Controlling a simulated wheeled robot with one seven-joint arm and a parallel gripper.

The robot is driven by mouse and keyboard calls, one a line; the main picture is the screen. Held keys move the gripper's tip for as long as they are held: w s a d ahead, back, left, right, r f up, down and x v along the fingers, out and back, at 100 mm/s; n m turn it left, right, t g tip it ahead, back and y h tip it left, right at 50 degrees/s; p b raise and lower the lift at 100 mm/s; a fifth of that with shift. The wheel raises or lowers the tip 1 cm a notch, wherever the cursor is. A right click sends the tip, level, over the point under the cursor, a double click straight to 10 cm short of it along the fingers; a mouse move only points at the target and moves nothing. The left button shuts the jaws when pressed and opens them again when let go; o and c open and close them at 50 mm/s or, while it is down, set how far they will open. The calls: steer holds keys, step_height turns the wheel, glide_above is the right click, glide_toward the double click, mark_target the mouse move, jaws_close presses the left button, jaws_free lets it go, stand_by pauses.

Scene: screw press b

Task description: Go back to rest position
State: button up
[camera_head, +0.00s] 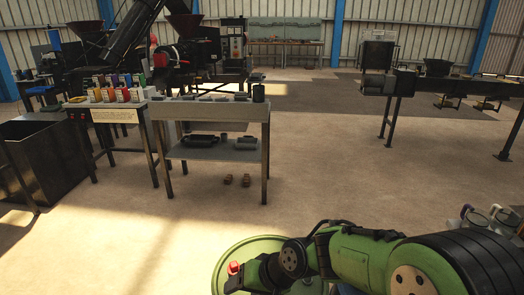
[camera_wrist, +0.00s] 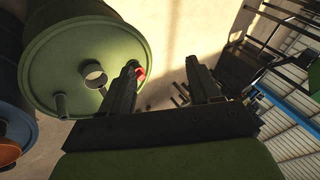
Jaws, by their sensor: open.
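My gripper (camera_wrist: 162,82) shows in the wrist view with its two dark fingers apart and nothing between them. A green drum (camera_wrist: 112,38) with a round hole in its lid lies beyond and left of the fingers. A small red part (camera_wrist: 140,73) shows beside the left finger. In the head view my green arm reaches in from the lower right, in front of the green drum (camera_head: 228,262). The fingers themselves cannot be made out in the head view.
A workbench (camera_head: 212,112) with dark parts stands ahead, beside a table of coloured bottles (camera_head: 115,92). A dark open bin (camera_head: 42,160) is at left. A machine on legs (camera_head: 400,85) is at right. A blue drum (camera_wrist: 15,120) is near the green one. The middle floor is clear.

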steer(key=s+d+r+t+h, duration=0.1)
steer(key=s+d+r+h, duration=0.1)
steer(key=s+d+r, duration=0.3)
steer(key=s+d+r+m+t+h, duration=0.1)
steer(key=s+d+r+h, duration=0.1)
steer(key=s+d, duration=0.55)
steer(key=s+d+r+t+h, duration=0.1)
steer(key=s+d+r+h, duration=0.1)
steer(key=s+d+r, duration=0.35)
step_height(320, 180, up, 10)
steer(key=p, duration=1.2)
steer(key=shift+d+p, duration=0.3)
steer(key=shift+d, duration=0.1)
